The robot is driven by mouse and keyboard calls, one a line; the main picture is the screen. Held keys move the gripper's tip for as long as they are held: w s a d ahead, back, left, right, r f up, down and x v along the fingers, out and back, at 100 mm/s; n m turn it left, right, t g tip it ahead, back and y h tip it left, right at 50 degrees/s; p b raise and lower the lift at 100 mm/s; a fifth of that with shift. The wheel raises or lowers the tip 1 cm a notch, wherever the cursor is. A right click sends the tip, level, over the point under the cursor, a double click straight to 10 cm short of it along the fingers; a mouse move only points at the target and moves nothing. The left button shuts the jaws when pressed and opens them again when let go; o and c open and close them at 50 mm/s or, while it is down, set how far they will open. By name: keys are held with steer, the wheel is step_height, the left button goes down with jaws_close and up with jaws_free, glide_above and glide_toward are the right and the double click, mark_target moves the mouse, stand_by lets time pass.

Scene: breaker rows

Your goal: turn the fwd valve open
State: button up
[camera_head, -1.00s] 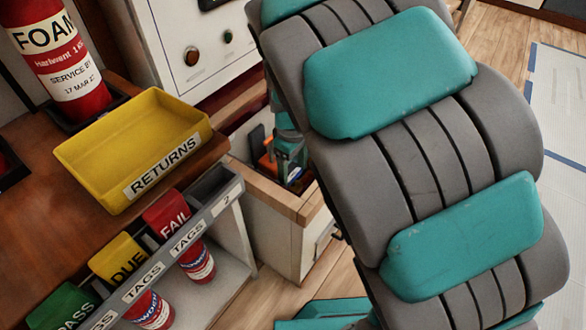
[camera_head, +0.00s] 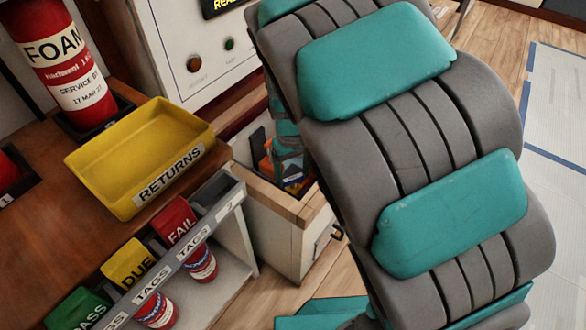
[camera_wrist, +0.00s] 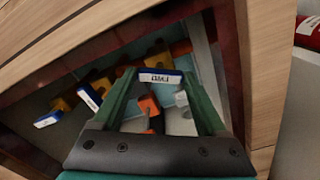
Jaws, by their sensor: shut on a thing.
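The fwd valve (camera_wrist: 161,77) shows in the wrist view as a blue handle with a white label that appears upside down and seems to read FWD. My gripper (camera_wrist: 158,74) has its two green fingers on either side of this handle and is shut on it. The valve sits inside a wood-rimmed recess. In the head view, my gripper end reaches down into the cabinet's open top (camera_head: 318,208), mostly hidden by my arm. The handle's turn angle is hard to judge.
Other blue handles with white labels (camera_wrist: 89,97) (camera_wrist: 48,118) and orange and yellow parts lie nearby in the recess. Wooden walls (camera_wrist: 265,60) rise close to my gripper. A yellow RETURNS tray (camera_head: 140,150), a tag rack (camera_head: 185,252) and a foam extinguisher (camera_head: 62,60) stand left.

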mark_target(293, 178)
steer(key=m+p, duration=0.2)
steer(key=m, duration=0.4)
steer(key=shift+r+m+p, duration=0.15)
steer(key=shift+m+p, duration=0.15)
steer(key=shift+p, duration=0.1)
steer(key=m+p, duration=0.2)
steer(key=m, duration=0.3)
steer(key=shift+m+p, duration=0.3)
steer(key=o, duration=1.3)
step_height(293, 178, up, 8)
steer(key=shift+f, duration=0.2)
